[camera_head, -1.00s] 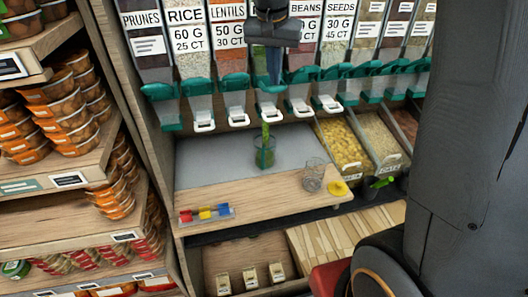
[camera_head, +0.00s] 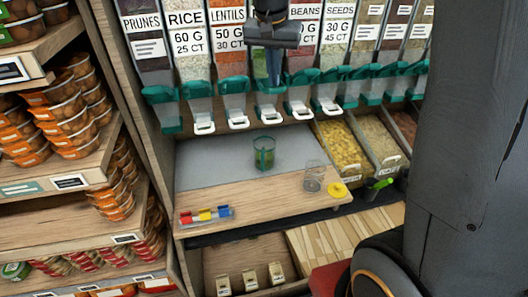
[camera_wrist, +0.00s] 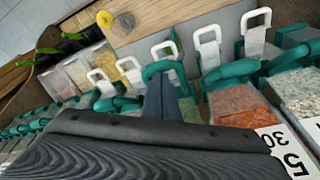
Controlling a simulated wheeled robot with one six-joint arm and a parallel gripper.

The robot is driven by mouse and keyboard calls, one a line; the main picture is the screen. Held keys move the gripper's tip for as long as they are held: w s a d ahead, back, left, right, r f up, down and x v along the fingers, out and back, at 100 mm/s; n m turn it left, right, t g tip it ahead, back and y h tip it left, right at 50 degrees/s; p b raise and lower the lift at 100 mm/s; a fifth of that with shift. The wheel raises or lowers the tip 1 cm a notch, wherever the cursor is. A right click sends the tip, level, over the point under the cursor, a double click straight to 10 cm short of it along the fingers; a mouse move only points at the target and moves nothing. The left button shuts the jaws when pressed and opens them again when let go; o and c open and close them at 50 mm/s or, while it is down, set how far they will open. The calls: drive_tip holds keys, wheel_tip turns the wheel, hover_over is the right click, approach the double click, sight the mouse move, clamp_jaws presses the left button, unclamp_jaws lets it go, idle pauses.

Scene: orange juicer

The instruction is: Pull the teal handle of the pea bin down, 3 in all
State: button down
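The pea bin hangs in the row between the lentils and beans bins; my gripper hides its label. Its teal handle (camera_head: 269,110) shows in the head view below my gripper (camera_head: 272,75), and as a teal loop (camera_wrist: 165,70) in the wrist view. My gripper's fingers are together, pointing down at the front of the pea bin, close to the handle; I cannot tell if they touch it. A clear glass (camera_head: 264,154) with green peas in its bottom stands on the grey board under the spout. No peas are falling.
Neighbouring bins have white-tabbed handles (camera_head: 238,124). An empty glass (camera_head: 314,176) and a yellow disc (camera_head: 338,189) are on the wooden ledge's right. A small tray with red, yellow and blue pieces (camera_head: 205,214) lies left. Packed shelves (camera_head: 60,180) stand at the left.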

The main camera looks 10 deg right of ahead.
drive_tip(key=shift+w+r+p, duration=0.2)
drive_tip(key=shift+r+p, duration=0.6)
drive_tip(key=shift+r, duration=0.35)
drive_tip(key=shift+w+r+p, duration=0.2)
drive_tip(key=shift+r+p, duration=0.55)
drive_tip(key=shift+r, duration=0.4)
drive_tip(key=s+r+p, duration=0.4)
drive_tip(key=r, duration=0.1)
drive_tip(key=s+f+n+b, duration=0.3)
drive_tip(key=s+f+b, duration=0.2)
drive_tip(key=s+f, duration=0.4)
drive_tip(key=s+f+n+g+y+b, duration=0.1)
drive_tip(key=s+f+n+b, duration=0.2)
drive_tip(key=f, duration=1.3)
drive_tip(key=s+b, duration=0.2)
drive_tip(key=s, duration=0.3)
drive_tip(key=shift+s+f+b, duration=0.35)
drive_tip(key=shift+f+b, duration=0.05)
